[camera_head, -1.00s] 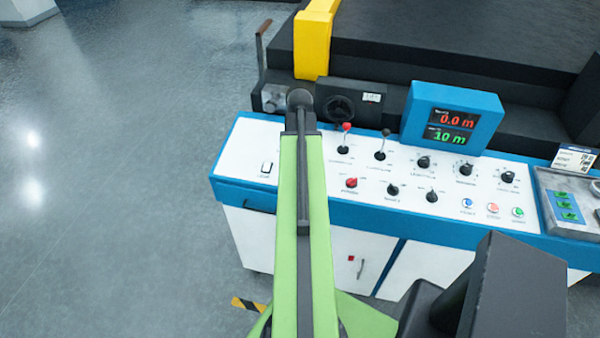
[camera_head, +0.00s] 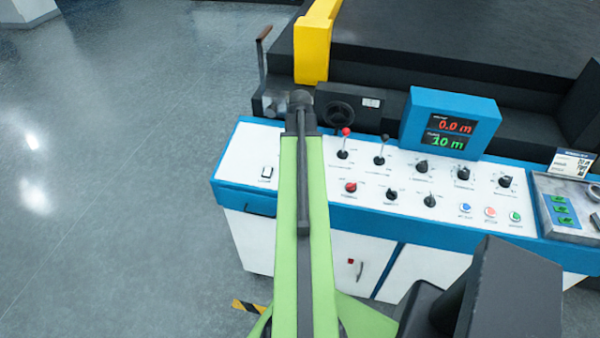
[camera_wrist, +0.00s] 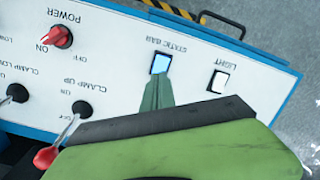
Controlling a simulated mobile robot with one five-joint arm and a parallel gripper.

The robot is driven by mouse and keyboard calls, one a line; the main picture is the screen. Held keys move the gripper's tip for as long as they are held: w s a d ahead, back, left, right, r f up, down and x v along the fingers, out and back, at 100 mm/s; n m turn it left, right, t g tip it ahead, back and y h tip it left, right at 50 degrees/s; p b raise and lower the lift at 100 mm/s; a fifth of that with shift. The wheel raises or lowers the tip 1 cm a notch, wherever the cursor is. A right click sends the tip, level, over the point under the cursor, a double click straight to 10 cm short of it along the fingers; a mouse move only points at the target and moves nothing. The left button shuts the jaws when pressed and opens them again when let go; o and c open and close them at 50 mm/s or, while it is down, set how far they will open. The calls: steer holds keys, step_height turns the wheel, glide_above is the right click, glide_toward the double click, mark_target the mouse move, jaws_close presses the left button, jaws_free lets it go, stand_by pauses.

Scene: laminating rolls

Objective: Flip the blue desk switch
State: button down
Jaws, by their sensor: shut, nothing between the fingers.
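The blue desk switch (camera_wrist: 160,63) is a small lit blue rocker in a dark frame on the white panel, beside the label "STATIC BAR" in the wrist view. My gripper (camera_wrist: 158,82) is shut and empty. Its green fingertips point at the switch and lie right at its near edge in the picture; I cannot tell whether they touch it. In the head view my green arm reaches over the panel and hides the blue switch.
A white "LIGHT" switch (camera_wrist: 218,81) sits beside it. The display box (camera_head: 452,121) stands at the panel's back.

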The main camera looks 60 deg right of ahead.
step_height(320, 180, up, 4)
steer(key=p, duration=0.3)
steer(key=shift+r, duration=0.1)
stand_by(0.3)
steer(key=w+a+f+n+b, duration=0.2)
steer(key=w+a+n, duration=0.1)
steer(key=w+a, duration=0.65)
steer(key=w+a+f+n+b, duration=0.1)
steer(key=w+a+f+n, duration=0.1)
steer(key=w+a, duration=0.75)
steer(key=w+a+f+n+b, duration=0.1)
steer(key=a, duration=1.4)
steer(key=w+a+f+n+b, duration=0.1)
steer(key=a+n+b, duration=0.1)
steer(key=a, duration=1.3)
steer(key=shift+w+a+f, duration=0.25)
steer(key=shift+f, duration=0.1)
